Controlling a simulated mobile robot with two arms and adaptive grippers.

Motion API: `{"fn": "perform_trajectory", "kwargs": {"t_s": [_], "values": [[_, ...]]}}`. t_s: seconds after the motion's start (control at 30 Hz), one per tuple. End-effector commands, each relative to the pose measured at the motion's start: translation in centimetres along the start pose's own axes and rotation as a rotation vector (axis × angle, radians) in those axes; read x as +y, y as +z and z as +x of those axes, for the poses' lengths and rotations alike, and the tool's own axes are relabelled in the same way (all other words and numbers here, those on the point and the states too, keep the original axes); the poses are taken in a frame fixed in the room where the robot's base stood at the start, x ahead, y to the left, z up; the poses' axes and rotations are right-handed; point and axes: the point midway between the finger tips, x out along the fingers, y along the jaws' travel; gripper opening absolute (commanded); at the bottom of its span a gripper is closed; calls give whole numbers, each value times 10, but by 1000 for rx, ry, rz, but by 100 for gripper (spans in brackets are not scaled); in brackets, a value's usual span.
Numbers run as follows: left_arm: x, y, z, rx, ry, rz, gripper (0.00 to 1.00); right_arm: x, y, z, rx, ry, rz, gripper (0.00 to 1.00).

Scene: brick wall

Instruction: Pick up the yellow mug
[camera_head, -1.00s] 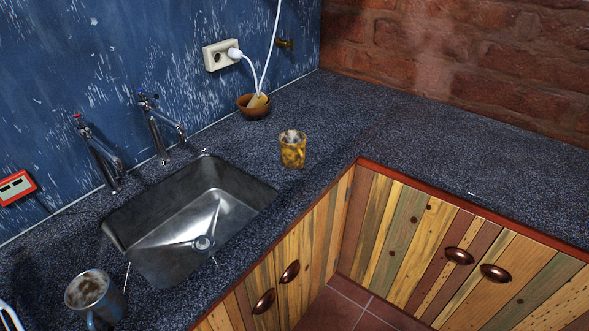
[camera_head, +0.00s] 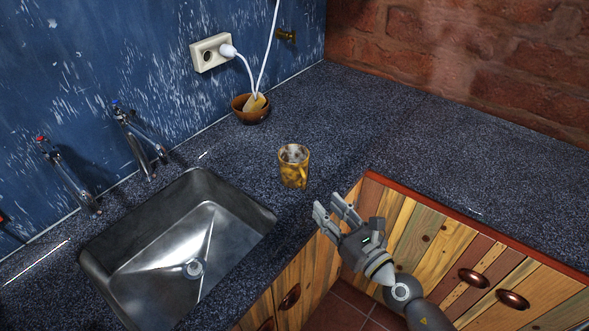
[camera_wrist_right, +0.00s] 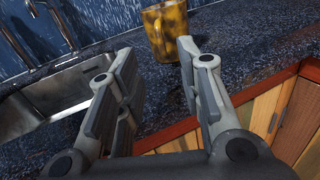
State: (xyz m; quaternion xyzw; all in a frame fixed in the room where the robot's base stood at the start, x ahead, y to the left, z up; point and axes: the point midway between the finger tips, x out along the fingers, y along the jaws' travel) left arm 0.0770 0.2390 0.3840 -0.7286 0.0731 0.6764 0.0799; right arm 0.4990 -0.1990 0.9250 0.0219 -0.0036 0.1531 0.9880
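The yellow mug (camera_head: 292,168) stands upright on the dark speckled counter, right of the sink, with its handle toward the lower right. It has dark blotches and also shows in the right wrist view (camera_wrist_right: 166,27), beyond the fingers and cut by the top edge. My right gripper (camera_head: 333,208) is open and empty, in front of the counter corner and to the lower right of the mug. It does not touch the mug. In the right wrist view its two fingers (camera_wrist_right: 158,70) stand apart with a clear gap. My left gripper is not in view.
The metal sink (camera_head: 255,222) lies left of the mug, with two taps (camera_head: 140,145) behind it. A brown bowl (camera_head: 240,114) with a white cord stands farther back near the wall socket (camera_head: 211,55). The counter's red front edge (camera_head: 440,206) and wooden cupboards lie below. The right counter is clear.

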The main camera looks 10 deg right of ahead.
Motion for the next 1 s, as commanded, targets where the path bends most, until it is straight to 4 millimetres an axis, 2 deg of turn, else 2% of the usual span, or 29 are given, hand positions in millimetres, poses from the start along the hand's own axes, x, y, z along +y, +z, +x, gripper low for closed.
{"fn": "perform_trajectory", "kwargs": {"t_s": [0.3,0.57,0.83,1.0], "values": [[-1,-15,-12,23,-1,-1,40,3,-1,40,13,17,-45,34],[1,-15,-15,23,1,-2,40,3,-2,60,14,18,-43,34],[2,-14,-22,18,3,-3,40,0,4,96,13,16,-41,34],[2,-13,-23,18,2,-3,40,0,2,108,16,17,-42,34]]}}
